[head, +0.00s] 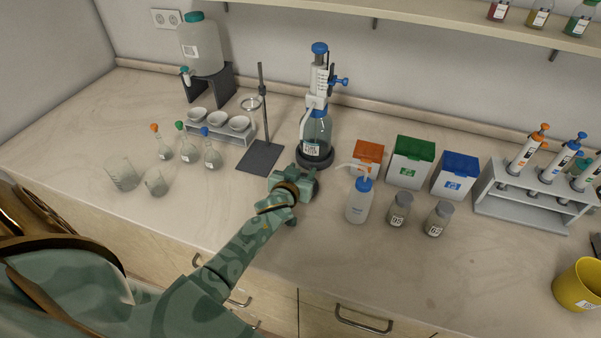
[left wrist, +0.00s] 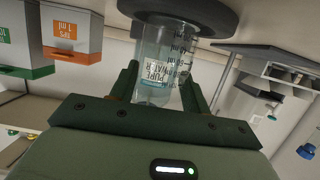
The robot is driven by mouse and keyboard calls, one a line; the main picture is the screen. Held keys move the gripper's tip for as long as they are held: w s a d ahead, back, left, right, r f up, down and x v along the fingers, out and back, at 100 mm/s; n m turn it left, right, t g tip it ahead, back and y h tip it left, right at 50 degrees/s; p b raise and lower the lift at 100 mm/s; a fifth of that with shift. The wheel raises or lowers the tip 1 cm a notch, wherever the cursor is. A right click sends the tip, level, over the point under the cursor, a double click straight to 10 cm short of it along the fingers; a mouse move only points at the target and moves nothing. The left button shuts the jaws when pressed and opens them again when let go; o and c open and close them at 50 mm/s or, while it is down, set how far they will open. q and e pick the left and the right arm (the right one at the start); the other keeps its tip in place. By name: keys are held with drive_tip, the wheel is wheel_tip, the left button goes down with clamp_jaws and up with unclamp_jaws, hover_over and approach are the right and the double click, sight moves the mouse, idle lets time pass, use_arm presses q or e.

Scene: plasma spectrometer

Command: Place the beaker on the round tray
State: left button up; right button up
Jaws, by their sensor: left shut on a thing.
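My left gripper (head: 312,178) reaches in at the middle of the bench, right in front of a dispenser bottle. The left wrist view, which looks upside down, shows its fingers (left wrist: 162,95) shut around clear graduated glass, the beaker (left wrist: 153,95). In the head view the gripper hides it. A "pure water" label shows there; I cannot tell whether it is on this glass or seen through it. The dark round tray (head: 316,163) lies under the dispenser bottle (head: 317,128); its rim also shows in the left wrist view (left wrist: 222,18). My right gripper is not in view.
A stand (head: 261,157) is left of the bottle. A wash bottle (head: 358,204), several boxes and two jars are to the right. Glass vessels (head: 122,175) stand at the left. A pipette rack (head: 525,205) is at the far right.

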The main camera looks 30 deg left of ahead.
use_arm(q)
drive_tip(key=shift+w+f, duration=0.1)
drive_tip(key=shift+f, duration=0.15)
drive_tip(key=o, duration=1)
drive_tip(key=shift+r, duration=0.1)
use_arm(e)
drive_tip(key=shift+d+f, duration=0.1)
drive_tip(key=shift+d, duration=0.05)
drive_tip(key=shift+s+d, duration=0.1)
use_arm(q)
drive_tip(key=shift+r, duration=0.25)
drive_tip(key=p+v, duration=0.2)
drive_tip(key=v, duration=1)
drive_tip(key=shift+p, duration=0.35)
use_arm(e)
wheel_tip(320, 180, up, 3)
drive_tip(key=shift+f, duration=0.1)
use_arm(q)
drive_tip(key=shift+f, duration=0.1)
